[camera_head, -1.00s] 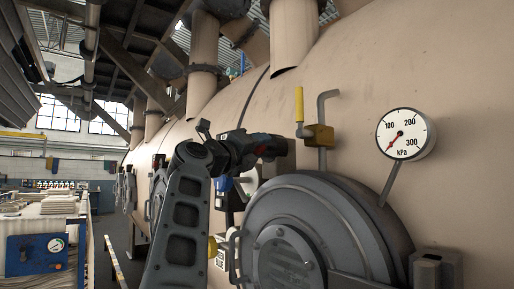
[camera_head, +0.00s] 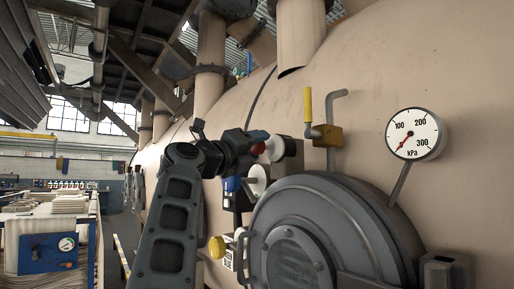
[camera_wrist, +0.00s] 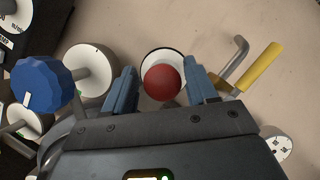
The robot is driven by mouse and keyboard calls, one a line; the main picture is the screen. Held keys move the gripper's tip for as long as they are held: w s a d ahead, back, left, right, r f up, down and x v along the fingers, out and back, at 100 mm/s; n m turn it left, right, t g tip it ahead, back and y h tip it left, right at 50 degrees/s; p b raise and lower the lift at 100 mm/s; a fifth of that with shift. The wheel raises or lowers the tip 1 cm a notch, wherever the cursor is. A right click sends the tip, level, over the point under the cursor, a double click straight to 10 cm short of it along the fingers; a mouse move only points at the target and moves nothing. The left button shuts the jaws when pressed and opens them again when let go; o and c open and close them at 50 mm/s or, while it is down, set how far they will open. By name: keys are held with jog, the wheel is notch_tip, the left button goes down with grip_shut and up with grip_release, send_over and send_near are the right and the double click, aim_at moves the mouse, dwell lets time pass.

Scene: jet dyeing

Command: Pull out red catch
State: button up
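The red catch is a round red knob (camera_wrist: 162,82) in front of a white disc (camera_wrist: 162,58) on the beige machine wall. In the head view the red knob (camera_head: 258,148) shows small beside its white disc (camera_head: 275,149). My gripper (camera_wrist: 160,70) is open, with one blue finger on each side of the red knob. I see gaps between the knob and both fingers. In the head view my gripper (camera_head: 255,138) is at the knob, partly hiding it. How deep the knob lies between the fingers is unclear.
A blue knob (camera_wrist: 45,84) with a white disc (camera_wrist: 90,70) is close left of my gripper. A yellow-handled valve (camera_head: 308,105) and a pressure gauge (camera_head: 414,133) are to the right. A round grey hatch (camera_head: 320,225) and a yellow knob (camera_head: 217,247) lie below.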

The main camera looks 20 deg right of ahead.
jog(key=shift+o, duration=0.8)
jog(key=shift+d, duration=0.1)
jog(key=b+v, duration=0.1)
jog(key=v, duration=0.6)
jog(key=shift+s+a+b, duration=0.2)
jog(key=shift+a+b, duration=0.1)
jog(key=shift+a, duration=0.05)
